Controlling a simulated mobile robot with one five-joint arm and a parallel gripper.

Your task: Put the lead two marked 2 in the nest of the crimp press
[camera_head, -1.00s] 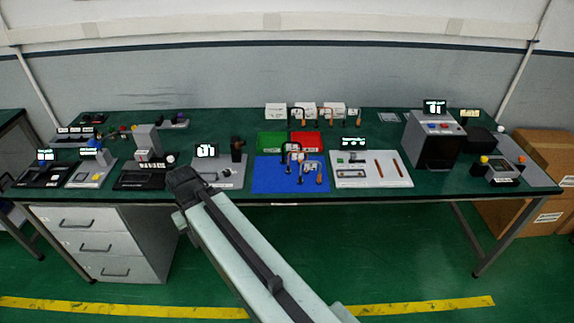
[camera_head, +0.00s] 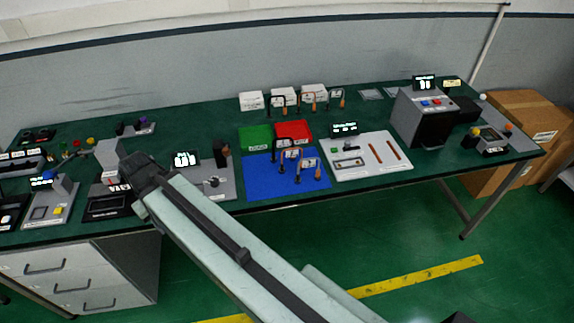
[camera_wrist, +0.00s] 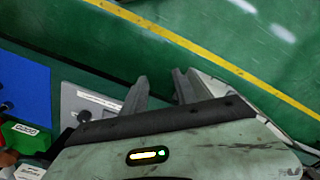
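Several leads with dark and orange ends show in the head view. Some stand on the blue mat (camera_head: 262,184), and others stand in front of the white boxes at the back. Their marks are too small to read, so I cannot tell which is lead two. A grey station with a black upright part (camera_head: 221,154) and a small display stands left of the mat; I cannot tell whether it is the crimp press. My gripper (camera_head: 137,172) is near the bench's front edge, left of that station. In the wrist view its fingers (camera_wrist: 160,84) are apart and empty above the floor.
Green (camera_head: 254,139) and red (camera_head: 294,131) trays sit behind the blue mat. A white board (camera_head: 372,168) with a display lies to its right, and a large grey machine (camera_head: 420,125) stands further right. Other devices crowd the left. Clear floor lies before the bench.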

